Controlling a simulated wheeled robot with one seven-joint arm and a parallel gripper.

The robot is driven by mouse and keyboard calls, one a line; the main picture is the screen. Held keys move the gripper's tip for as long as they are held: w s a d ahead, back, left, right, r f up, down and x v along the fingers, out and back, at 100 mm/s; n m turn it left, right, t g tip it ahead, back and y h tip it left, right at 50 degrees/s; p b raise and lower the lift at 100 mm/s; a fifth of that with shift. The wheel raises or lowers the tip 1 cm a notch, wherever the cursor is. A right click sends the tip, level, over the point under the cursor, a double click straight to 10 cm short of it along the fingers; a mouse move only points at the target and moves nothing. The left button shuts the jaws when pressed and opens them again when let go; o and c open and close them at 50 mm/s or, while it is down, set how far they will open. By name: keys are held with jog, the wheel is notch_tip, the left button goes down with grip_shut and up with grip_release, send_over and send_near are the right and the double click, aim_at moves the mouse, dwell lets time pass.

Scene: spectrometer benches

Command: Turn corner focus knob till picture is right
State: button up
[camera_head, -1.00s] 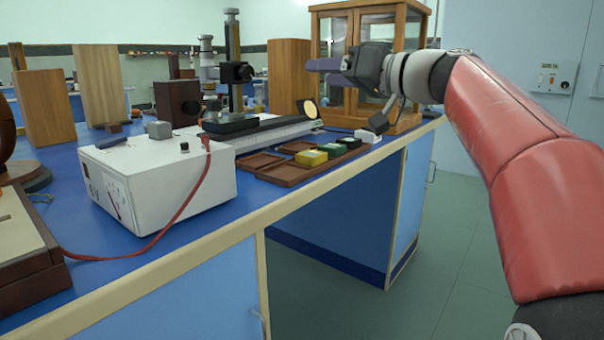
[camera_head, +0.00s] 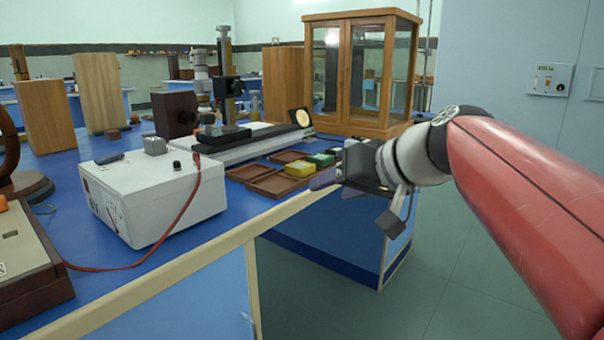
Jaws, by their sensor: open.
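A white box (camera_head: 155,200) with a dial stands on the blue bench. A small black knob (camera_head: 177,165) sits on its top near a front corner, with a red cable beside it. Behind it, an optical rail (camera_head: 245,147) carries a black upright stand (camera_head: 226,88) and a round, pale yellow disc (camera_head: 301,117) at its right end. I cannot tell which knob sets focus, or whether the disc's picture is sharp. My gripper (camera_head: 324,180) is open and empty at the bench's front edge, right of the box and knob, pointing left. It hides part of the wooden trays.
Wooden trays (camera_head: 277,186) hold a yellow block (camera_head: 298,168) and a green block (camera_head: 321,159) close to my gripper. A glass-fronted wooden cabinet (camera_head: 362,70) stands behind. The red cable (camera_head: 163,232) loops across the bench. A wooden case (camera_head: 30,262) is at front left.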

jog(key=s+d+f+m+g+h+p, duration=0.1)
jog(key=s+d+f+h+p, duration=0.1)
jog(key=s+f, duration=0.7)
jog(key=s+d+f+m+g+h+p, duration=0.1)
jog(key=s+d+f+g+h+p, duration=0.1)
jog(key=s+d+f+h, duration=0.3)
jog(key=s+d+f, duration=0.2)
jog(key=s+f, duration=0.2)
jog(key=s, duration=0.1)
jog(key=shift+d+h, duration=0.2)
jog(key=shift+h, duration=0.1)
jog(key=shift+a, duration=0.1)
